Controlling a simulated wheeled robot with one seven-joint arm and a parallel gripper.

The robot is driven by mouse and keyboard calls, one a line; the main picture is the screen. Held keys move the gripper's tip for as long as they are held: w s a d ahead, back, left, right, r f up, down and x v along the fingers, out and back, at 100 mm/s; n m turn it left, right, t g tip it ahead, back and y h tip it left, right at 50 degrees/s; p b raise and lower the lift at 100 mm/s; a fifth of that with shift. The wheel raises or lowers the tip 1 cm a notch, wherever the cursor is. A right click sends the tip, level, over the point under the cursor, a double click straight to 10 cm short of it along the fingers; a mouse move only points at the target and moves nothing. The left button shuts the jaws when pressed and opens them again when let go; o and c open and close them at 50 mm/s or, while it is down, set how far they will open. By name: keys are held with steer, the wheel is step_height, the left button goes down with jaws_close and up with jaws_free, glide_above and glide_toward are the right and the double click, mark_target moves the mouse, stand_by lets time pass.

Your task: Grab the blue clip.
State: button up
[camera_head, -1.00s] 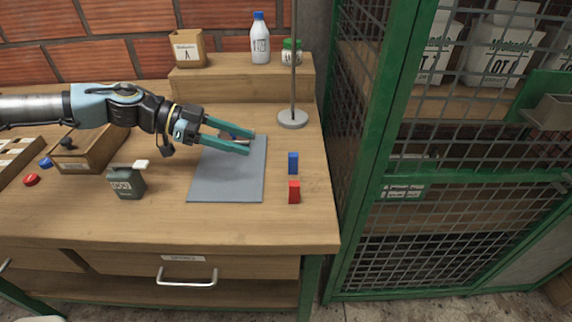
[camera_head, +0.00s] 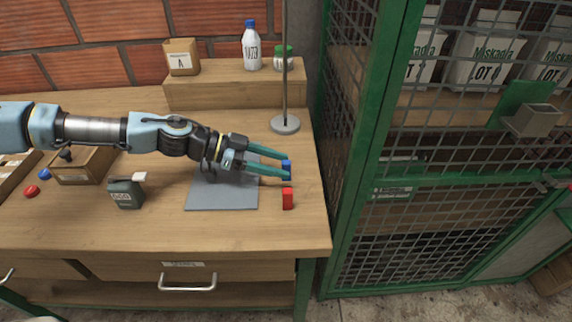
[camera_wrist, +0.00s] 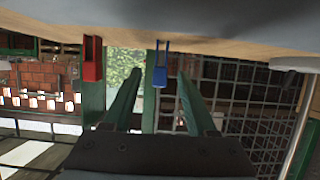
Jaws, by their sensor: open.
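The blue clip (camera_head: 287,170) stands upright near the right edge of the wooden bench. In the wrist view the blue clip (camera_wrist: 160,68) shows between and beyond my two fingertips. My gripper (camera_head: 287,168) is open, with its teal fingers reaching right toward the clip. In the head view the fingertips overlap the clip, so I cannot tell whether they touch it. My gripper also shows in the wrist view (camera_wrist: 158,78) with nothing held between its fingers.
A red clip (camera_head: 288,198) stands just in front of the blue one. A grey mat (camera_head: 222,195) lies under my gripper. A metal pole's round base (camera_head: 285,125) stands behind. A dark green canister (camera_head: 125,193) is at left. A green mesh cage (camera_head: 440,210) stands right of the bench.

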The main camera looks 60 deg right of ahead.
jaws_close()
stand_by(0.3)
steer(key=shift+r, duration=0.1)
stand_by(0.4)
